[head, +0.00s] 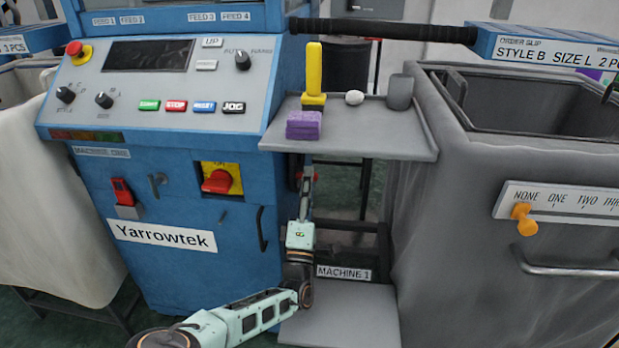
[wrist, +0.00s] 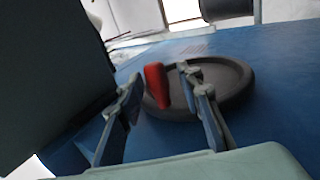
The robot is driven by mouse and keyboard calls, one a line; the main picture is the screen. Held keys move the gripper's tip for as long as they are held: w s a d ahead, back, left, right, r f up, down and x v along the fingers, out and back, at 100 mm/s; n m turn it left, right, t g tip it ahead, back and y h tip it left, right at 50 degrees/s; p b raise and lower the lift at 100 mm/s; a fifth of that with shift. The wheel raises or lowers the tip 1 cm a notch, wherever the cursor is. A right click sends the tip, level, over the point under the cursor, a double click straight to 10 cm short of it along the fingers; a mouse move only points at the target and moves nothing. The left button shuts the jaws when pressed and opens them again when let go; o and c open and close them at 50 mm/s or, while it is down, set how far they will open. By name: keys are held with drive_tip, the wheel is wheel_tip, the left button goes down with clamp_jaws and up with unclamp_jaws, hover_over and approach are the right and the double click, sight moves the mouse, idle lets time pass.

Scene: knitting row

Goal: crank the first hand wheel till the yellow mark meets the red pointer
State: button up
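The hand wheel (wrist: 235,84) is a dark grey disc with a raised rim on a blue panel in the wrist view. Its red handle (wrist: 157,86) stands out from the left part of the wheel. My gripper (wrist: 160,78) is open, with one finger on each side of the red handle as seen from the wrist; a gap shows on the left, and I cannot tell if the right finger touches. In the head view my arm reaches in below the grey shelf, and its end is mostly hidden there. No yellow mark or red pointer can be made out on the wheel.
The grey shelf (head: 395,137) above my arm holds a purple block (head: 304,126), a yellow-handled tool (head: 314,72), a white ball and a grey cup. The blue machine (head: 150,260) stands left, a large grey bin (head: 465,250) right. A lower grey ledge (head: 350,318) lies below.

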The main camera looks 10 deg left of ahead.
drive_tip(key=s+f, duration=0.2)
drive_tip(key=s, duration=1.3)
drive_tip(key=shift+a, duration=0.25)
